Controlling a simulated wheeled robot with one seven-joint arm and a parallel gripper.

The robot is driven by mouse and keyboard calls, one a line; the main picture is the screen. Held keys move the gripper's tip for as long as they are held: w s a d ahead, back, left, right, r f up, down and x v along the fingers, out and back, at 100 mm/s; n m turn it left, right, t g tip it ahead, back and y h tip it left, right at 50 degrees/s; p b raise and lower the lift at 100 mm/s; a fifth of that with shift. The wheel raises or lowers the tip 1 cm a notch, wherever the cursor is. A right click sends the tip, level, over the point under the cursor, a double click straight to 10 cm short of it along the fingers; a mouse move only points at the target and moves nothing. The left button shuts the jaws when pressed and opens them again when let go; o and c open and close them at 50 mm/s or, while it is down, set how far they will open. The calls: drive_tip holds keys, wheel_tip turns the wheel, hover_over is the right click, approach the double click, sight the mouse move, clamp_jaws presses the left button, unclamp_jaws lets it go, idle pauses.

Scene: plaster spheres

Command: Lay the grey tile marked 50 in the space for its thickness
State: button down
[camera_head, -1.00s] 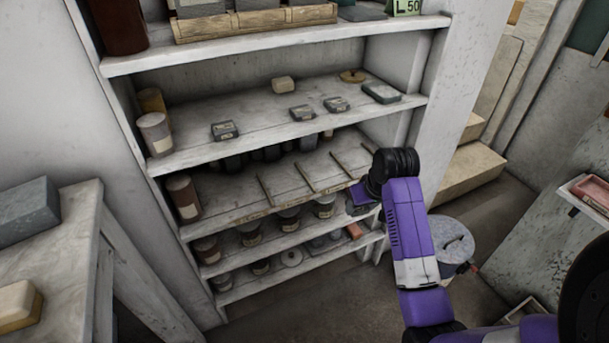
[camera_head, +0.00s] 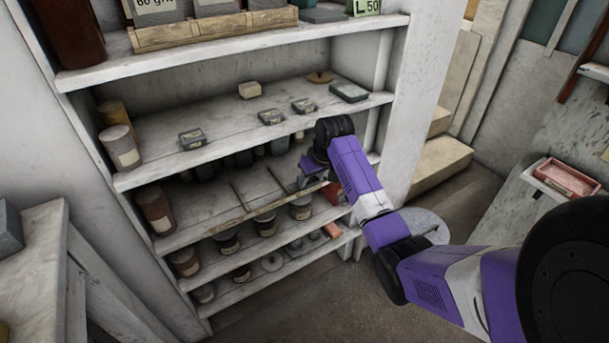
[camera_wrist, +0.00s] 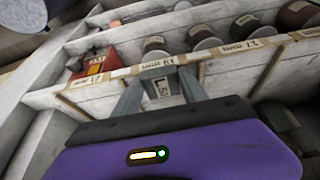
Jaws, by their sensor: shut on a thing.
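My gripper (camera_wrist: 161,90) is shut on the grey tile (camera_wrist: 160,84), which shows between its fingers in the wrist view with a label reading 50. In the head view my gripper (camera_head: 315,184) is at the right part of the divided shelf (camera_head: 205,214), near its front edge; the tile cannot be made out there. Thin dividers (camera_head: 238,195) split this shelf into spaces. Paper labels in mm (camera_wrist: 160,67) line its front lip in the wrist view; the tile is close to them, and whether it touches the shelf I cannot tell.
The shelf above (camera_head: 160,165) holds several small grey blocks (camera_head: 192,139) and a pale block (camera_head: 249,90). Lower shelves hold jars (camera_head: 265,224) and a reddish box (camera_head: 331,230). A brown jar (camera_head: 155,212) stands at the divided shelf's left end. The upper shelf overhangs my gripper.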

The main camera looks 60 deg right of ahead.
drive_tip(key=w+d, duration=0.2)
drive_tip(key=w, duration=0.1)
drive_tip(key=shift+w, duration=0.1)
drive_tip(key=shift+w+d+f, duration=0.1)
drive_tip(key=shift+w, duration=0.15)
drive_tip(key=shift+f, duration=0.6)
drive_tip(key=shift+f, duration=0.15)
drive_tip(key=c, duration=0.6)
unclamp_jaws()
drive_tip(key=shift+s, duration=0.1)
drive_tip(key=shift+c, duration=0.2)
